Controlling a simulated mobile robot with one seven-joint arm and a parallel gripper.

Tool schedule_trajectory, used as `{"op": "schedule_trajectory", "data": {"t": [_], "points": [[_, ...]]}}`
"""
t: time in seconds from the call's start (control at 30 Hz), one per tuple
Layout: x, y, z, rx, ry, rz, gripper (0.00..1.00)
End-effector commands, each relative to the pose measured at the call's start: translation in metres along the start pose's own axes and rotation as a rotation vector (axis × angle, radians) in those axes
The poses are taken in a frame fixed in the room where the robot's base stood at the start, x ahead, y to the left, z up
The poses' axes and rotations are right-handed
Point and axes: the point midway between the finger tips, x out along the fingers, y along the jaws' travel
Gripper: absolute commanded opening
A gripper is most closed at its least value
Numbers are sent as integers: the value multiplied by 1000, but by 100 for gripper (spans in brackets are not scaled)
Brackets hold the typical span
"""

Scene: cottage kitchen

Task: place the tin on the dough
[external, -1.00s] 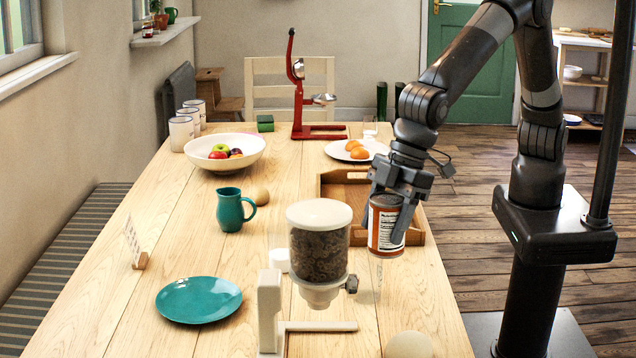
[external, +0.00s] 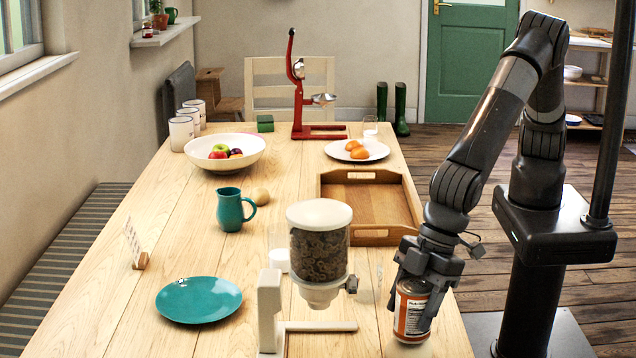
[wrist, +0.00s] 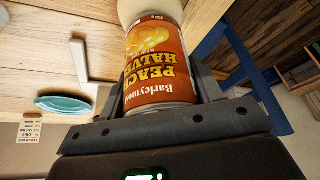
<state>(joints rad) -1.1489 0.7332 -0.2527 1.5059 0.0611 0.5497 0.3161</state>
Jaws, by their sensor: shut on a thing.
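The tin (external: 411,312), with an orange and white "Peach Halves" label, is near the table's front right edge in the external view. My gripper (external: 416,298) is shut around its sides from above, and the tin is about upright. In the wrist view the tin (wrist: 160,62) sits between the fingers of my gripper (wrist: 163,88). A pale rounded thing, likely the dough (wrist: 164,10), shows at the tin's far end. In the external view the dough is hidden, apparently by the tin. I cannot tell whether tin and dough touch.
A dispenser with a dark-filled clear hopper (external: 319,252) stands just left of the tin. A wooden tray (external: 372,236) lies behind it. A teal plate (external: 198,299), a teal jug (external: 230,210) and a fruit bowl (external: 212,143) are further left. A clear glass stands close by the dispenser.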

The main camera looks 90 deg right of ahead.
Motion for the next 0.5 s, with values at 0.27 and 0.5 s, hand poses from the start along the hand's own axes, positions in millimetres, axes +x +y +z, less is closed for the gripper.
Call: {"op": "schedule_trajectory", "data": {"t": [0.27,0.5], "points": [[5,0,1,0,3,-1,26],[8,0,3,0,1,0,67]]}}
